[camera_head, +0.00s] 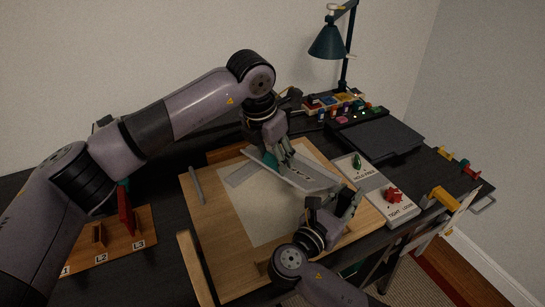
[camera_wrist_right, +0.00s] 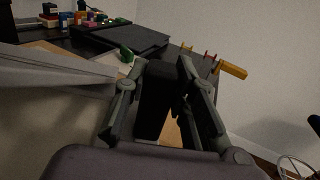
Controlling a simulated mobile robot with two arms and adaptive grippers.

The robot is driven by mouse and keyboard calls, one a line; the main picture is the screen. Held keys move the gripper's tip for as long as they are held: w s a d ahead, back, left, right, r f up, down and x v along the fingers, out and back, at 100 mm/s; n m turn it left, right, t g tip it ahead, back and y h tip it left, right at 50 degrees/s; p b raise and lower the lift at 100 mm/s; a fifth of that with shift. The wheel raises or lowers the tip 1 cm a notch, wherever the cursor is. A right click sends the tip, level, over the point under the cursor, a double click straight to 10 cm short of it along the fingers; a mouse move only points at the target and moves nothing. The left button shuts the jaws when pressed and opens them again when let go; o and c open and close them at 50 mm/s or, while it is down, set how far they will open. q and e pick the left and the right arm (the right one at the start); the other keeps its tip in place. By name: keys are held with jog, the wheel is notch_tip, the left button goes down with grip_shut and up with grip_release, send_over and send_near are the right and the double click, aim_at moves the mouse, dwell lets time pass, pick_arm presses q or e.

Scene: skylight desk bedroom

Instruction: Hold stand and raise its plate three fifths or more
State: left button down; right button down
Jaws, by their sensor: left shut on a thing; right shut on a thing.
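The stand's pale grey plate (camera_head: 308,180) is tilted above the wooden board in the head view. It also shows at the left of the right wrist view (camera_wrist_right: 50,70). My left gripper (camera_head: 286,160) comes down from above, shut at the plate's far edge. My right gripper (camera_head: 338,207) is at the plate's near right side. In the wrist view its fingers (camera_wrist_right: 160,85) are shut around a dark block (camera_wrist_right: 155,100), which seems to be part of the stand. The stand's base is mostly hidden by the plate and my arms.
The wooden board (camera_head: 215,250) carries a white sheet (camera_head: 250,225). A pale panel with green and red knobs (camera_head: 393,196) lies to the right. A dark flat slab (camera_head: 385,140), colored blocks (camera_head: 335,103) and a lamp (camera_head: 328,43) are behind. A labeled wooden rack (camera_head: 108,250) stands left.

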pick_arm(q)
jog(key=shift+d+r, duration=0.1)
jog(key=shift+d, duration=0.15)
pick_arm(e)
jog(key=shift+a, duration=0.3)
pick_arm(q)
jog(key=c, duration=1)
grip_release()
jog(key=shift+c, duration=0.2)
jog(key=o, duration=0.3)
jog(key=shift+a, duration=0.1)
pick_arm(e)
jog(key=shift+d, duration=0.15)
pick_arm(q)
jog(key=shift+a, duration=0.1)
jog(key=v, duration=1.1)
jog(key=shift+s+a+r, duration=0.1)
jog(key=shift+s+r, duration=0.05)
jog(key=shift+r, duration=0.2)
pick_arm(e)
jog(key=shift+d, duration=0.1)
